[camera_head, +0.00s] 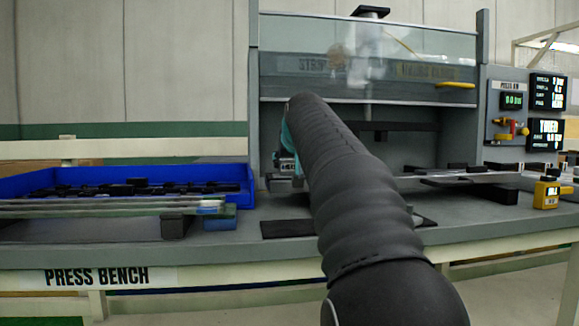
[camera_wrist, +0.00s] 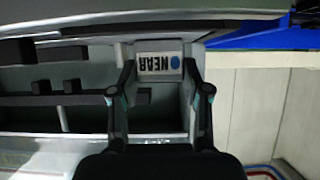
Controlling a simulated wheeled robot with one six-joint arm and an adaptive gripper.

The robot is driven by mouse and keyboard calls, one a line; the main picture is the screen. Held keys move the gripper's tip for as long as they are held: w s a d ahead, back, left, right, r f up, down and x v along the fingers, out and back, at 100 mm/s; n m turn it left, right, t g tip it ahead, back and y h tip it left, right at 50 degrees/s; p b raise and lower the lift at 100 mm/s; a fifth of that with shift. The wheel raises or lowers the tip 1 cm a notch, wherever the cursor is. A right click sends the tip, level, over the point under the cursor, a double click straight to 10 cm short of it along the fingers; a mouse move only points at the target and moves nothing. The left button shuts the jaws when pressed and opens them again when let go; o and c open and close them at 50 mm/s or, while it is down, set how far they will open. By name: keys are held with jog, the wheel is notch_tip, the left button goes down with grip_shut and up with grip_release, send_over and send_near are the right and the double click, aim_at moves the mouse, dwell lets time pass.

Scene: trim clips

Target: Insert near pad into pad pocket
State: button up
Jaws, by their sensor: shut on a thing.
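The near pad (camera_wrist: 160,63) is a light block with a white label, a blue dot and the word NEAR, upside down in the wrist view. My gripper (camera_wrist: 158,72) has one finger on each side of it and is shut on it. In the head view my arm reaches to the press bench and hides most of my gripper and the pad. A small part of the gripper end shows left of the arm, low in front of the press opening. I cannot make out the pad pocket for certain in either view.
A blue tray (camera_head: 68,181) with several dark parts stands at the left. The press (camera_head: 368,62) has a clear guard above its opening. A dark mat (camera_head: 288,229) lies on the bench front. At the right are dark blocks and a yellow device (camera_head: 546,195).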

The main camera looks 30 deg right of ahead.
jog(key=shift+f, duration=0.1)
jog(key=o, duration=1.2)
jog(key=shift+r, duration=0.2)
jog(key=v, duration=1.2)
jog(key=shift+f, duration=0.1)
